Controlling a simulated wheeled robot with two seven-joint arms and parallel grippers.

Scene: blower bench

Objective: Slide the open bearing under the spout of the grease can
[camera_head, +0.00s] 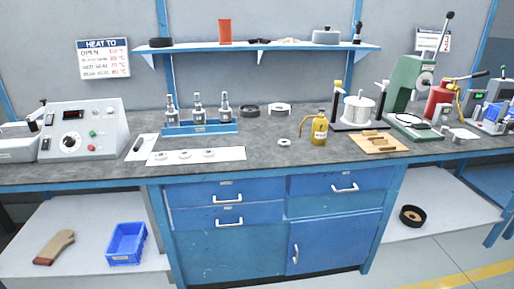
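A small grey ring-shaped bearing (284,142) lies flat on the dark bench top, near the middle. The yellow grease can (320,130) stands upright just to its right, with a gap between them. The can's thin spout curves up and over to the left, towards the bearing's side. Whether the spout tip is above the bearing is too small to tell. Several similar small rings, among them one at the middle (185,155), lie on a white sheet (233,154) to the left. Neither of my grippers is in view.
A wooden board (394,147) and a green press (408,95) stand right of the can. The bench top around the bearing is mostly clear.

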